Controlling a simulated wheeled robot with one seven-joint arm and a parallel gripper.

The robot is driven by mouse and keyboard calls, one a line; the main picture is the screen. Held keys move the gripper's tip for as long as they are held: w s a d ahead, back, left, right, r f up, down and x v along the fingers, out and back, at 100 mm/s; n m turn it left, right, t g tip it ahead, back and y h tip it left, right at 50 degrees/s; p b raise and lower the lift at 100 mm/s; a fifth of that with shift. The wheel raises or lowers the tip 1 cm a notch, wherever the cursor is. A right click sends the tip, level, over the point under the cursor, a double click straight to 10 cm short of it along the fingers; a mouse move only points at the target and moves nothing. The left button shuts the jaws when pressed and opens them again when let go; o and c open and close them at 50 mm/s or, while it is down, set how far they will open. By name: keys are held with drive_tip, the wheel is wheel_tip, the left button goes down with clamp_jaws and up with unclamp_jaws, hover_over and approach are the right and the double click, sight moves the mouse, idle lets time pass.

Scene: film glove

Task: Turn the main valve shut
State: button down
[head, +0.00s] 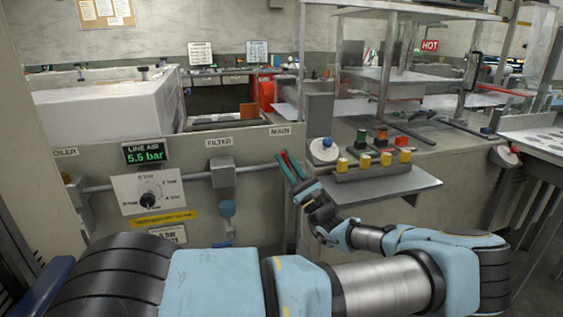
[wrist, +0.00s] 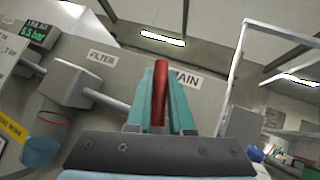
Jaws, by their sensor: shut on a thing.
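The main valve's red lever (head: 287,160) sits beneath the MAIN label (head: 280,131), at the right end of the grey pipe. My gripper (head: 290,167) reaches it from the right, its teal fingers on either side of the lever. In the wrist view, the red lever (wrist: 160,92) stands between the two teal fingers (wrist: 161,105), and the gripper is shut on it. The valve body is hidden behind the fingers. The lever's exact angle to the pipe is hard to tell.
The LINE AIR display (head: 148,153) reads about 5.5 bar. The filter box (head: 222,178) sits on the pipe left of the valve.

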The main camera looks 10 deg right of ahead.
drive_tip(key=shift+w+d+r+m+t+h+p, duration=0.1)
drive_tip(key=shift+d+m+t+h+p, duration=0.15)
drive_tip(key=shift+m+t+h, duration=0.7)
drive_tip(key=shift+s+d+f+m+t+h+p, duration=0.2)
drive_tip(key=shift+m+t+h, duration=0.3)
drive_tip(key=shift+m+h, duration=0.85)
drive_tip(key=shift+w+d+r+m+t+h+p, duration=0.25)
drive_tip(key=shift+m+t+h, duration=0.5)
drive_tip(key=shift+m, duration=0.75)
drive_tip(key=shift+d+m, duration=0.1)
drive_tip(key=shift+m, duration=0.2)
drive_tip(key=c, duration=0.8)
unclamp_jaws()
drive_tip(key=b+v, duration=0.4)
drive_tip(key=v, duration=0.7)
